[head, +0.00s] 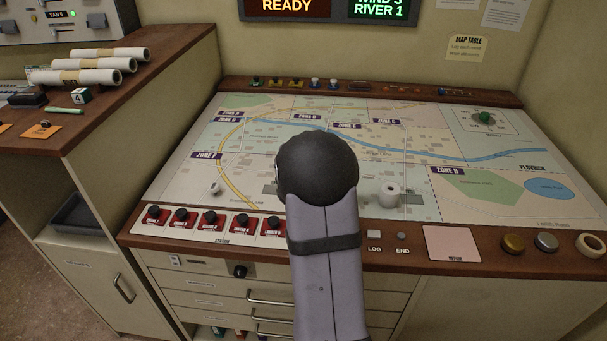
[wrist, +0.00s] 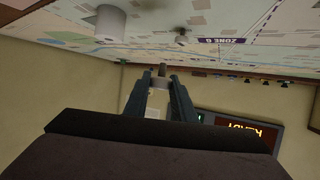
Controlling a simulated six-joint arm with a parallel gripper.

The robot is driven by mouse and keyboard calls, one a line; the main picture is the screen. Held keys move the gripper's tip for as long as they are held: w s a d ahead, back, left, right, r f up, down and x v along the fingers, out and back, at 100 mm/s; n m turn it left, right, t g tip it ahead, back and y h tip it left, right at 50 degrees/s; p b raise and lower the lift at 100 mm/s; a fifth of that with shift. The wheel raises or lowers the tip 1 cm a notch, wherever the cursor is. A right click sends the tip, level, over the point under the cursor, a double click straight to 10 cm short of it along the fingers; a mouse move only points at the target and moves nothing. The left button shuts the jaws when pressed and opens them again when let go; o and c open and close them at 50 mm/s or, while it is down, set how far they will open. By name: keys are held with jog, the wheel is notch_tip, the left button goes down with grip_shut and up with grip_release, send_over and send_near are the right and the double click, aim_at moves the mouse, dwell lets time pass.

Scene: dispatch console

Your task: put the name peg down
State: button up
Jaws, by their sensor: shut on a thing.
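In the wrist view, which is upside down, my gripper (wrist: 160,77) is shut on a small pale piece with a brownish end, the name peg (wrist: 161,84). The lettering on it cannot be read. The peg is held above the map table (head: 480,185), and I cannot see it touching the map. In the head view my own dark wrist and grey arm hide the gripper and the peg.
A white cylinder (head: 390,195) stands on the map right of my arm. A small white piece (head: 215,189) is on the map at left. Red station blocks (head: 210,222) line the front edge. Pegs (head: 315,83) stand on the back ledge. The map's right side is mostly clear.

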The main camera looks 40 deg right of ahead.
jog(key=shift+d+r, duration=0.1)
jog(key=shift+r, duration=0.05)
jog(key=shift+s+f+p, duration=0.25)
jog(key=shift+p, duration=0.05)
jog(key=shift+s+d+f+p, duration=0.15)
jog(key=shift+s+f+p, duration=0.05)
jog(key=shift+f, duration=0.25)
jog(key=shift+s+d+f+p, duration=0.1)
jog(key=shift+s+f+p, duration=0.1)
jog(key=shift+f, duration=0.25)
jog(key=w+a+r+n+t+y+p, duration=0.1)
jog(key=w+r+n+t+y, duration=0.3)
jog(key=w, duration=0.6)
jog(key=w+a+r+n+t+y+p, duration=0.1)
jog(key=w+a+r+n+t+y, duration=0.25)
jog(key=w, duration=0.55)
jog(key=w+a+f+n+t+y, duration=0.1)
jog(key=w+a+f+n+y, duration=0.1)
jog(key=a, duration=0.5)
jog(key=w+a+f+n+t+y, duration=0.1)
jog(key=w+a+f+n+y, duration=0.2)
jog(key=a+n+y, duration=0.2)
jog(key=shift+w+a+n, duration=0.35)
jog(key=shift+a+n, duration=0.6)
jog(key=shift+a, duration=0.1)
